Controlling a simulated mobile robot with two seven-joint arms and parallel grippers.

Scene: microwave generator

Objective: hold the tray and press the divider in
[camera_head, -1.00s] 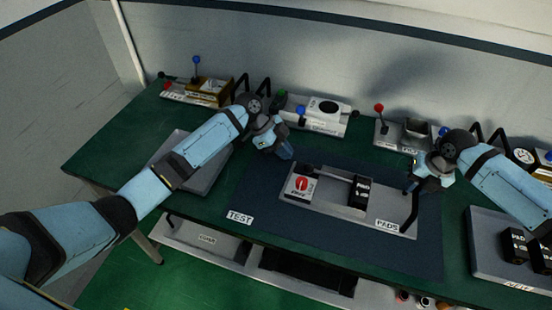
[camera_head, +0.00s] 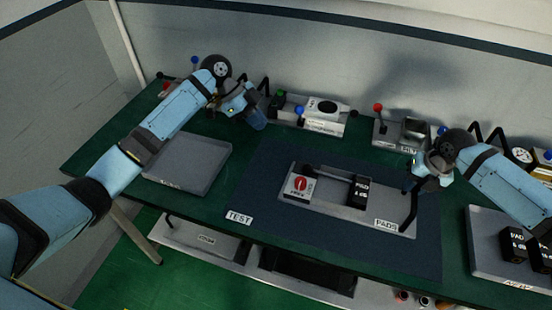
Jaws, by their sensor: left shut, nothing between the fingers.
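A grey tray (camera_head: 335,201) with a "PADS" label lies on the dark mat in the middle of the table. In it are a white block with a red round mark (camera_head: 299,186) at the left and a black lettered block (camera_head: 359,191) towards the right. I cannot tell which part is the divider. My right gripper (camera_head: 411,190) is at the tray's right end, by a dark upright handle (camera_head: 409,212); its fingers are too small and dark to read. My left gripper (camera_head: 259,122) is shut and empty, above the table's back left, away from the tray.
An empty grey tray (camera_head: 190,163) lies at the left. Another grey tray (camera_head: 490,270) with black blocks is at the right. Fixtures with coloured knobs (camera_head: 318,118) line the back edge. The dark mat (camera_head: 262,185) is clear left of the middle tray.

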